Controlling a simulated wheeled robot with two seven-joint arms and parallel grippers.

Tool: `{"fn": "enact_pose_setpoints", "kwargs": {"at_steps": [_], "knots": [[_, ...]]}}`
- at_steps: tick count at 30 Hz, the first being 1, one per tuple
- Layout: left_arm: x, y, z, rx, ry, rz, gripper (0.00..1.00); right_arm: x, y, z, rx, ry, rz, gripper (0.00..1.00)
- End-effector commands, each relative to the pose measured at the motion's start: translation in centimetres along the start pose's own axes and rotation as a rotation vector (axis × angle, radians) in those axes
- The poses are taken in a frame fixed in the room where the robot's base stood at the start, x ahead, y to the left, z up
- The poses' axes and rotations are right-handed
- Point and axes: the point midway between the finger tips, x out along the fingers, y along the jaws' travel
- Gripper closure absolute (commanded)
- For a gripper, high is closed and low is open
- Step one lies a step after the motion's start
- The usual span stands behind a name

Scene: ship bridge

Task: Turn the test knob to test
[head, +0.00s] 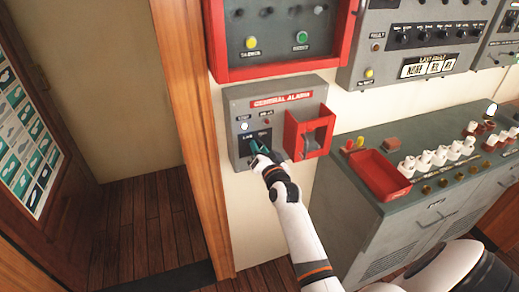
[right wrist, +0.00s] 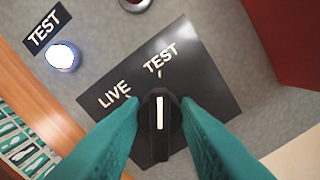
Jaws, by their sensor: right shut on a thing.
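The test knob (right wrist: 160,128) is black with a white pointer line, on a black plate (right wrist: 205,75) marked LIVE and TEST. In the right wrist view the pointer stands straight up, in line with the TEST mark. My right gripper (right wrist: 160,112) has its two teal fingers shut on the knob, one on each side. In the head view my right gripper (head: 258,148) reaches the lower part of the grey General Alarm panel (head: 236,112) and hides the knob. A white lamp (right wrist: 62,55) beside a TEST label is lit. My left gripper is not in view.
A red guard box (head: 322,118) with a grey part inside sticks out just right of the knob. A red-framed panel (head: 270,72) hangs above. A grey console (head: 365,215) with a red tray (head: 380,176) and white knobs stands at the right. A wooden post (head: 190,130) is at left.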

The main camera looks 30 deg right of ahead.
Motion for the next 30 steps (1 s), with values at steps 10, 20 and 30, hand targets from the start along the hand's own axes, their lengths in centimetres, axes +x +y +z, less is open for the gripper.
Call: {"fn": "enact_pose_setpoints", "kwargs": {"at_steps": [10,20,30], "knots": [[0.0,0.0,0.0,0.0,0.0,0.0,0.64,0.0,0.0,0.1,0.002,-0.001,0.001,0.58],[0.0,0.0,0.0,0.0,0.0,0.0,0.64,-0.1,0.0,0.0,0.0,0.0,0.0,0.5],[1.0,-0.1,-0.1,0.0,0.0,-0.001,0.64,-5.0,-0.2,-0.3,0.0,0.002,-0.001,0.5]]}}
